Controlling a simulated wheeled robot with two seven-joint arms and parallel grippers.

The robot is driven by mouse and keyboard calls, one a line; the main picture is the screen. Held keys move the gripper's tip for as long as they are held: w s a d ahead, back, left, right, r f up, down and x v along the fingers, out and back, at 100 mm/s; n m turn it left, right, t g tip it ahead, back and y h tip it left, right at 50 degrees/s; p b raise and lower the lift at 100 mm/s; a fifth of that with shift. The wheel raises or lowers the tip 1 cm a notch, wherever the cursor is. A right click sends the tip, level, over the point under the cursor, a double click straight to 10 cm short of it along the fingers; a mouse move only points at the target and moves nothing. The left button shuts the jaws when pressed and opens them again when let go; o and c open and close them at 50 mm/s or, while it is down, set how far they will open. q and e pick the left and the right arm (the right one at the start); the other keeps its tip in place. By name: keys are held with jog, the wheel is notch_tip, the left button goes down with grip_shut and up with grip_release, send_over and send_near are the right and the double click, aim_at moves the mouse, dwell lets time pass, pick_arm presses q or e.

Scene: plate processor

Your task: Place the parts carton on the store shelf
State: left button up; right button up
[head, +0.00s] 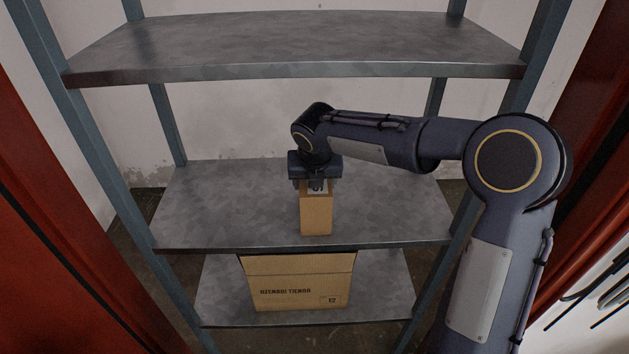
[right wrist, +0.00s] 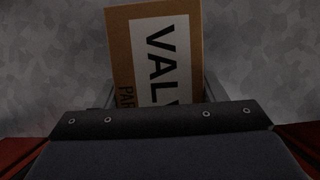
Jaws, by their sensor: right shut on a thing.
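The parts carton (head: 316,216) is a small upright brown box with a white label. It is at the middle shelf (head: 230,215) of a metal rack, near that shelf's front edge and about midway across. My right gripper (head: 316,186) points down from above and is shut on the carton's upper part. In the right wrist view the carton (right wrist: 120,45) shows its printed label between the fingers, with grey shelf surface around it. Whether the carton's base touches the shelf is hard to tell. My left gripper is not in view.
The top shelf (head: 290,45) is empty and lies above my right forearm. A larger cardboard box (head: 300,285) with printing stands on the bottom shelf (head: 385,290). Blue-grey posts (head: 85,130) and red panels (head: 60,220) flank the rack. The middle shelf is clear on both sides of the carton.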

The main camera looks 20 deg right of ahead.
jog(key=shift+r, duration=0.1)
jog(key=o, duration=1.4)
jog(key=shift+o, duration=0.2)
